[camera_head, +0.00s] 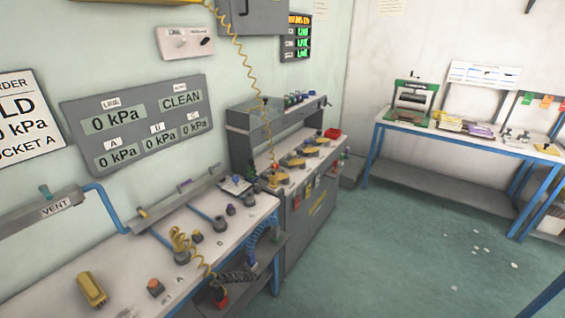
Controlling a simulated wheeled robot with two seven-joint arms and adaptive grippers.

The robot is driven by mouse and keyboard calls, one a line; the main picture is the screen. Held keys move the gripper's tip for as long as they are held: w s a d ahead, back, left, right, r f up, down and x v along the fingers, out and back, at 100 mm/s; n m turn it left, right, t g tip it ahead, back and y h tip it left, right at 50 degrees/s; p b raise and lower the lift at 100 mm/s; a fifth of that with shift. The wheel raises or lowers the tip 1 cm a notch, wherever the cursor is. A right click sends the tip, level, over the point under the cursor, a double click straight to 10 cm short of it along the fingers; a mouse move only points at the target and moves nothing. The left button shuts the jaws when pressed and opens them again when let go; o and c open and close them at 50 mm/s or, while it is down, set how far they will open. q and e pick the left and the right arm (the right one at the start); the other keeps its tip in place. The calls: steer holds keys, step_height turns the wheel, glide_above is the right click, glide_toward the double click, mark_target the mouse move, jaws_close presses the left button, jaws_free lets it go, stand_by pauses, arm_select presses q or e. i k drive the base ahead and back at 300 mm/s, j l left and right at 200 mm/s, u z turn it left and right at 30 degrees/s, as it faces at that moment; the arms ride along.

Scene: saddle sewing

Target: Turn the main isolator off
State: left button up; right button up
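Neither of my grippers is in view. I cannot tell for certain which thing is the main isolator, as the small labels are too blurred to read. A white wall box (185,43) with two small labels and a dark knob at its right is at the upper left. A grey cabinet (252,16) hangs to its right, cut off by the top edge. The position of any switch handle on them is too small to tell.
A white bench (52,292) with a yellow block (91,289) and several fittings runs along the left wall. A grey console (308,215) stands beyond it. A blue-legged table (465,137) is at the right. A yellow coiled hose (250,75) hangs down. The green floor (430,240) is mostly clear.

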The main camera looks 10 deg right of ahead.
mark_target(281, 175)
steer(key=i+l, duration=0.35)
steer(key=l, duration=0.15)
steer(key=i+l, duration=0.35)
steer(key=l, duration=0.15)
steer(key=i+l, duration=0.35)
steer(key=l, duration=0.2)
steer(key=z, duration=0.05)
